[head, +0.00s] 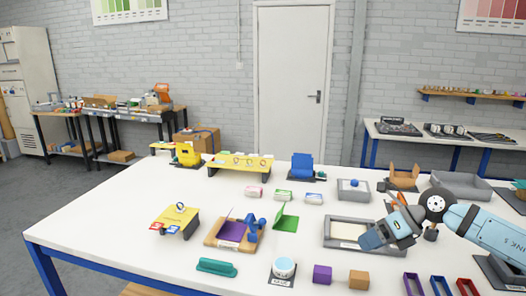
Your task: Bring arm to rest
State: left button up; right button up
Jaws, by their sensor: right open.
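My right arm reaches in from the right in the head view. Its gripper (370,241) is over a shallow grey tray (330,228) with a pale inside, at the right of the white table (130,235). No object shows between its fingers. The gripper hides part of the tray. I cannot tell how high above the tray it is. My left gripper is not in view.
Near the gripper stand a purple block (322,273), a brown block (359,280) and a white round container (284,267). Behind are a grey box (352,195) and a larger grey bin (460,184). The table's left front is clear.

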jog(key=s+a+f+m+t+y+b, duration=0.25)
jog(key=s+a+f+m+y, duration=0.25)
jog(key=a+m, duration=0.25)
jog(key=s+a+f+m+t+y+b, duration=0.1)
jog(key=s+a+f+m+t+y, duration=0.3)
jog(key=s+a+m, duration=0.3)
pick_arm(q)
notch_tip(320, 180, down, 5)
jog(key=b, duration=0.4)
pick_arm(e)
jog(key=s+d+f+m+t+h, duration=0.1)
jog(key=s+d+f+m+h, duration=0.1)
jog(key=s+f+m+h, duration=0.5)
jog(key=s+d+f+m+t+h, duration=0.1)
jog(key=s+d+f+m+h, duration=0.3)
jog(key=f+m, duration=0.65)
jog(key=s+d+f+m+h, duration=0.1)
jog(key=s+f+m+h, duration=0.3)
jog(key=s+f+m, duration=0.5)
pick_arm(q)
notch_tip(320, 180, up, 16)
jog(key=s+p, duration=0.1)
jog(key=p, duration=2)
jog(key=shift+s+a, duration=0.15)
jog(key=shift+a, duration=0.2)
pick_arm(e)
notch_tip(320, 180, up, 15)
jog(key=d+n, duration=0.1)
jog(key=shift+w+d, duration=0.35)
jog(key=shift+w, duration=0.1)
